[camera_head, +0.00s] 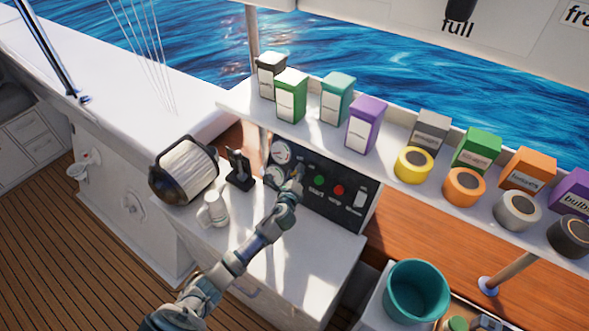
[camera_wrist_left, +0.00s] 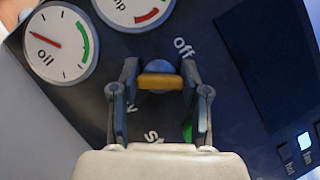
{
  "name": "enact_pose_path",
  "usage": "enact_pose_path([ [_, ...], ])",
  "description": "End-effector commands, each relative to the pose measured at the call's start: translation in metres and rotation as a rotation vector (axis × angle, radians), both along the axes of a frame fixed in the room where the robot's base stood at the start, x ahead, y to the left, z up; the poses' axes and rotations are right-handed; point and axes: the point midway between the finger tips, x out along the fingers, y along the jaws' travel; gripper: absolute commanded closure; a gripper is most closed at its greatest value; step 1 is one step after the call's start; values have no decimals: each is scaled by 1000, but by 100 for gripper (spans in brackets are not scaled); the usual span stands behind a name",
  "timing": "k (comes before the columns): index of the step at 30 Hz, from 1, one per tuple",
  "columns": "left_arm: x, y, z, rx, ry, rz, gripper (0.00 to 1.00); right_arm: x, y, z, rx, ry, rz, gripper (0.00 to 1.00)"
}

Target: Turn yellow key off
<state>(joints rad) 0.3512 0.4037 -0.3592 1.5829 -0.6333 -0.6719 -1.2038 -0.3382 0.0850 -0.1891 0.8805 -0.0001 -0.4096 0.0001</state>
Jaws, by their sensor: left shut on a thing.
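The yellow key (camera_wrist_left: 160,81) is on the dark control panel (camera_wrist_left: 240,150) and shows in the left wrist view between my left gripper's fingers. My left gripper (camera_wrist_left: 160,85) is shut on it, one finger at each end. The word "off" is printed just above and to the right of the key. Other lettering beside the key is partly hidden by the gripper. In the head view my left gripper (camera_head: 296,177) is at the panel, left of the green button (camera_head: 319,180), and mostly hides the key. My right gripper is not in view.
Gauges (camera_head: 281,153) sit left of the key, and a red button (camera_head: 339,190) sits right of the green one. A white mug (camera_head: 213,210), a black stand (camera_head: 239,170) and a large filter (camera_head: 184,170) are on the counter. A shelf of boxes and tape rolls overhangs the panel.

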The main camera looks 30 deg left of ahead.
Motion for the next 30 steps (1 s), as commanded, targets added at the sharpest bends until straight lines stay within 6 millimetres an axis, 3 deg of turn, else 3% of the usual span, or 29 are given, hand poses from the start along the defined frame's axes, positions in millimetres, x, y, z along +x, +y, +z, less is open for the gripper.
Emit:
enact_pose_path([
  [6, -1, -2, 0, -153, 29, 70, 89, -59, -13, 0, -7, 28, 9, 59],
  [18, -1, -1, -1, -414, 67, 196, 89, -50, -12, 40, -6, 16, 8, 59],
  [30, -2, -1, -4, -558, 87, 264, 89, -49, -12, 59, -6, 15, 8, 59],
])
